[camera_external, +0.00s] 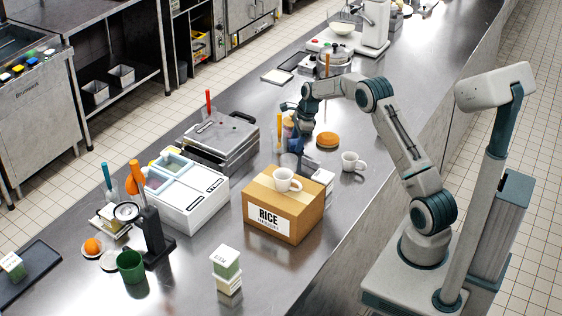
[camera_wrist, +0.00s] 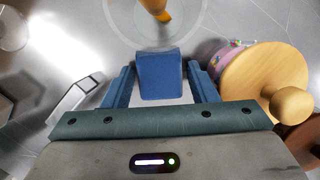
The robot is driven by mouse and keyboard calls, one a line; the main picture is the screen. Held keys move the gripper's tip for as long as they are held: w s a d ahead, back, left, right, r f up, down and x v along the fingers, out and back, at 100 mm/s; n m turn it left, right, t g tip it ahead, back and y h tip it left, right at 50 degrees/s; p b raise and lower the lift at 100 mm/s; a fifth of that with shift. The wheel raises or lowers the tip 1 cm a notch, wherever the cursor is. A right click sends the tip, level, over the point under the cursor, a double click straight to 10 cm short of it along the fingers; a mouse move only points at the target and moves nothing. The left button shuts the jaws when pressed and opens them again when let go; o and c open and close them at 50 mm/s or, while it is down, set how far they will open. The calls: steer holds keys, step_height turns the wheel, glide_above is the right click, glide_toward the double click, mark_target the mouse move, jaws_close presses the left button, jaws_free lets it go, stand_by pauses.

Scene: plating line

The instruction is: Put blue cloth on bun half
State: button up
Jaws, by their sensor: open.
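My gripper (camera_external: 299,150) points down over the steel counter, left of the round orange-brown bun half (camera_external: 327,139). In the wrist view my gripper (camera_wrist: 161,72) is open, with one finger on each side of a blue block-like thing, likely the folded blue cloth (camera_wrist: 160,82). A narrow gap shows between the cloth and each finger. In the external view I cannot clearly tell the cloth from my gripper. A brown edge at the lower right of the wrist view may be the bun half (camera_wrist: 302,138).
A clear glass container (camera_wrist: 122,20) with an orange-handled tool stands just beyond the cloth. A jar with a round wooden lid (camera_wrist: 255,78) stands close on the right. A white mug (camera_external: 353,161), a rice box (camera_external: 285,222) and a grill press (camera_external: 222,140) are nearby.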

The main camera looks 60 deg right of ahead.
steer(key=c, duration=0.8)
steer(key=shift+c, duration=0.2)
steer(key=shift+r, duration=0.15)
